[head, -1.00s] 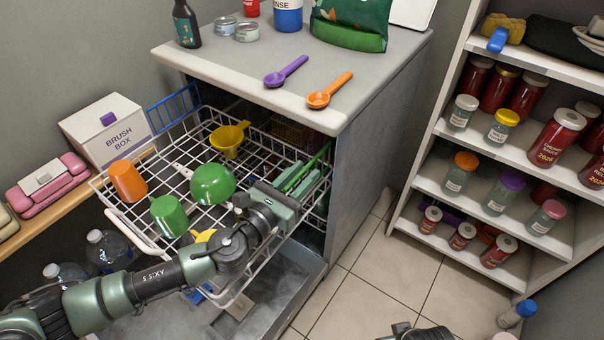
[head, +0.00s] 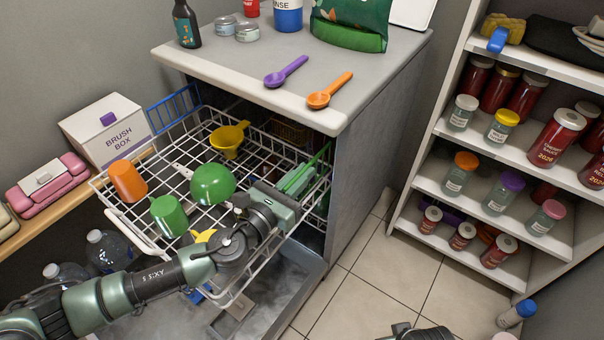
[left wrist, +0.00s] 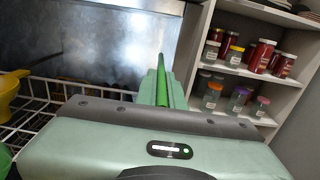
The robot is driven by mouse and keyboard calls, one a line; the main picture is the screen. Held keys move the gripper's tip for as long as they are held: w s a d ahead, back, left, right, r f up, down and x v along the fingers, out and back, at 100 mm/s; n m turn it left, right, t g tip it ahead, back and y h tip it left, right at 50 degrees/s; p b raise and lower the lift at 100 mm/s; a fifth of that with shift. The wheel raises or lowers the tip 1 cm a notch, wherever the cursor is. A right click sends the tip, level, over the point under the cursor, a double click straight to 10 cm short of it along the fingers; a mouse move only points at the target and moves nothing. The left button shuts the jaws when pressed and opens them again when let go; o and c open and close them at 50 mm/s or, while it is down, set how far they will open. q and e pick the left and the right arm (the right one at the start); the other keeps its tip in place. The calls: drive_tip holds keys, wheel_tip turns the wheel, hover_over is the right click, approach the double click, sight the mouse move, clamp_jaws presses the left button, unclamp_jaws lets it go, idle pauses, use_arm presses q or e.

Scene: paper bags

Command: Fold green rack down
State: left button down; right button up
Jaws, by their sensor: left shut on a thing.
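The green rack (head: 321,157) is a thin green bar at the right side of the dishwasher's upper wire basket (head: 250,185). It stands tilted up, its far end higher than my gripper. My left gripper (head: 298,179) reaches over the basket from the left and is shut on the green rack. In the left wrist view the green rack (left wrist: 162,68) rises between the pale green fingers, which hide its lower part. A small dark part, seemingly of my right arm, shows at the bottom edge of the head view; its jaws cannot be made out.
The basket holds an orange cup (head: 127,181), a green cup (head: 168,216), a green bowl (head: 212,184) and a yellow funnel-like item (head: 229,138). The counter (head: 240,75) overhangs behind. A shelf of jars (head: 500,140) stands right, with clear floor between.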

use_arm(q)
drive_tip(key=shift+a+f, duration=0.1)
idle(0.8)
drive_tip(key=shift+w+a+n, duration=0.15)
drive_tip(key=shift+n, duration=0.25)
drive_tip(key=shift+w+a+f+n+b, duration=0.2)
drive_tip(key=shift+w+a+n+b, duration=0.25)
drive_tip(key=shift+n, duration=0.6)
drive_tip(key=shift+w+a+f+n+b, duration=0.2)
drive_tip(key=shift+a+n, duration=0.4)
drive_tip(key=shift+n, duration=0.4)
drive_tip(key=shift+w+a+f+n+b, duration=0.25)
drive_tip(key=shift+w+a+n, duration=0.25)
drive_tip(key=shift+n, duration=0.55)
use_arm(e)
wheel_tip(320, 180, up, 6)
drive_tip(key=shift+s, duration=0.25)
drive_tip(key=shift+d, duration=0.1)
use_arm(q)
drive_tip(key=shift+s, duration=0.1)
drive_tip(key=c, duration=1.5)
unclamp_jaws()
